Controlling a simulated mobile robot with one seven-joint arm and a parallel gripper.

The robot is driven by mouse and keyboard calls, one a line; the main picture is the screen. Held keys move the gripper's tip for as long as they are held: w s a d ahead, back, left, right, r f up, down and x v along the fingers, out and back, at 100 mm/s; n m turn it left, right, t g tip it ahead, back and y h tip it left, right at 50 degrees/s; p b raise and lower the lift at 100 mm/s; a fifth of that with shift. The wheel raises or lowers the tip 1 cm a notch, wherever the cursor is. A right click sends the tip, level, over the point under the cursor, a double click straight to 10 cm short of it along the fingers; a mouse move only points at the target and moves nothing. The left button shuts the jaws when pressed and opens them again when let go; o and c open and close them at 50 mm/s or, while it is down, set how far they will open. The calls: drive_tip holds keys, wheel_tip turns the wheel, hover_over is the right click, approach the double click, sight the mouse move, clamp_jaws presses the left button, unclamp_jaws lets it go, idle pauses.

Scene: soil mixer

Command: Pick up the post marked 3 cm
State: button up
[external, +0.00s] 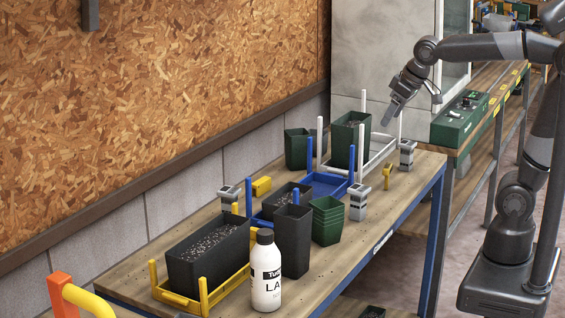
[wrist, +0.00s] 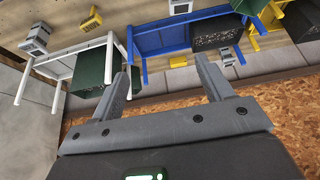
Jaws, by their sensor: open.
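Several short grey-and-white post-like blocks stand on the bench: one at the far right (external: 407,154), one near the right edge (external: 357,202), one at the left (external: 229,197). In the wrist view, grey blocks show at the upper left (wrist: 37,39), at the top (wrist: 180,6) and right of centre (wrist: 227,57). No marking is legible, so I cannot tell which is 3 cm. My gripper (external: 411,111) is open and empty, above the bench's far end. Its spread fingers show in the wrist view (wrist: 163,80).
White (external: 372,165), blue (external: 328,184) and yellow (external: 205,300) upright-cornered racks hold or adjoin dark planters. Small yellow pieces (external: 262,186) lie between.

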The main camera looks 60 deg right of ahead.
drive_tip(key=w+a, duration=0.4)
drive_tip(key=w, duration=0.6)
hover_over(229, 189)
drive_tip(key=s, duration=0.4)
wheel_tip(229, 189, down, 12)
drive_tip(key=shift+n+g, duration=0.4)
drive_tip(key=x, duration=1)
drive_tip(key=shift+w+f, duration=0.1)
drive_tip(key=shift+c, duration=0.2)
drive_tip(key=c, duration=1)
drive_tip(key=shift+c, duration=0.2)
